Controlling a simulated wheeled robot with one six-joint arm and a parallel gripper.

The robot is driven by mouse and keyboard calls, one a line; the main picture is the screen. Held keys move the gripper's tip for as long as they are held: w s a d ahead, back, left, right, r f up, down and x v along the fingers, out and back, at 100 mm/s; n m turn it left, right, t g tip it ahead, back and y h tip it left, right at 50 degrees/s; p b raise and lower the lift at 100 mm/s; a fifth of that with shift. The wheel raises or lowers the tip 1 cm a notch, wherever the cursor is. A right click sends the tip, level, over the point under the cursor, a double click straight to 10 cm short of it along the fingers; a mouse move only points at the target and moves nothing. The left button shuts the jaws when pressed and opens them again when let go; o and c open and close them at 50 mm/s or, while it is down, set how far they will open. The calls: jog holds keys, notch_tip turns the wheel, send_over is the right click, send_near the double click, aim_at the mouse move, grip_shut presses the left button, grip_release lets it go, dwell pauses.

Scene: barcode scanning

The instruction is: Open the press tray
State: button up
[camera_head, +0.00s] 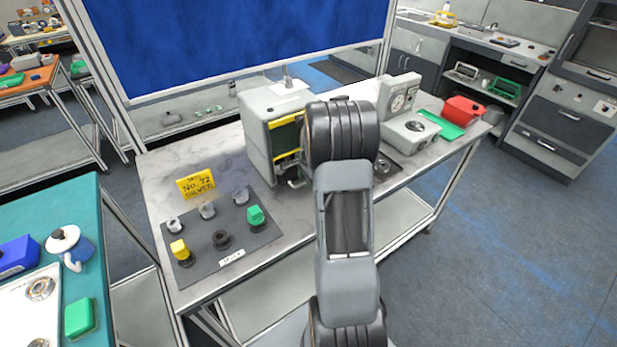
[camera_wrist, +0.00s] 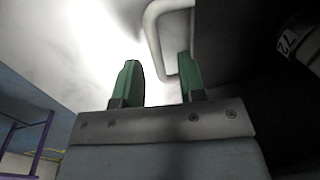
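The press (camera_head: 258,150), a grey box with a yellow-edged front opening, stands on the marble-topped bench. A small grey handle-like part shows low at its front, and my arm covers the area just right of it. In the wrist view a pale bent handle (camera_wrist: 152,38) hangs ahead of my gripper (camera_wrist: 158,80). The two green fingers are spread apart, and the handle's lower end reaches between them, close to the right finger. Contact cannot be told. The head view does not show my gripper; my arm hides it. I cannot make out the tray's surface.
A dark mat (camera_head: 222,238) with several knobs and a yellow sign (camera_head: 196,184) lies left of the press. A grey gauge device (camera_head: 405,115), green pad (camera_head: 437,124) and red container (camera_head: 463,110) stand right. A teal table (camera_head: 85,195) stands at the left.

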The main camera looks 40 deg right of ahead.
jog(key=shift+f, duration=0.15)
jog(key=shift+c, duration=0.2)
grip_shut()
jog(key=shift+d, duration=0.1)
